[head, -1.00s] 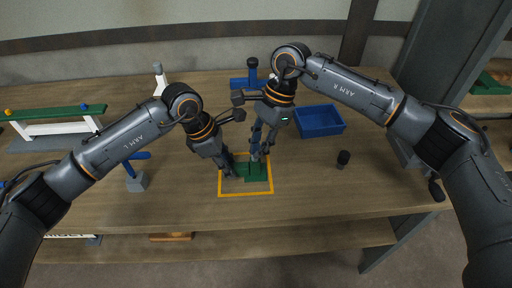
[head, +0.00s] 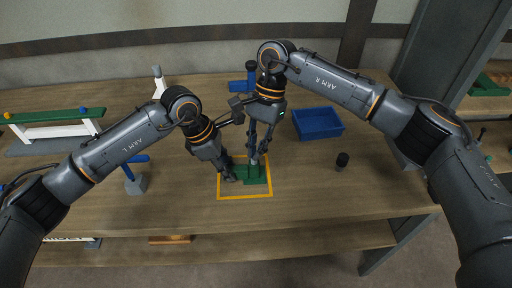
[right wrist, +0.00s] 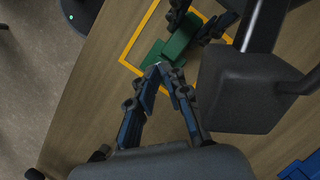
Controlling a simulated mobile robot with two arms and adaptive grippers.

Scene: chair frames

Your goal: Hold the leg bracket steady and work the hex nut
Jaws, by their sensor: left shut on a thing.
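The green leg bracket (head: 258,178) sits inside the yellow square outline on the table, and it also shows in the right wrist view (right wrist: 178,42). My left gripper (head: 231,176) is low at the bracket's left side, shut on it. My right gripper (head: 256,158) points down over the bracket, and its fingers (right wrist: 162,69) come close together in the right wrist view. A small grey piece is at its fingertips. I cannot make out the hex nut or whether the fingers grip it.
A blue tray (head: 319,122) is behind and right. A small dark cylinder (head: 342,160) stands to the right. A blue-topped part on a grey block (head: 135,183) is at the left, near a green and white frame (head: 50,126). The table's front right is clear.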

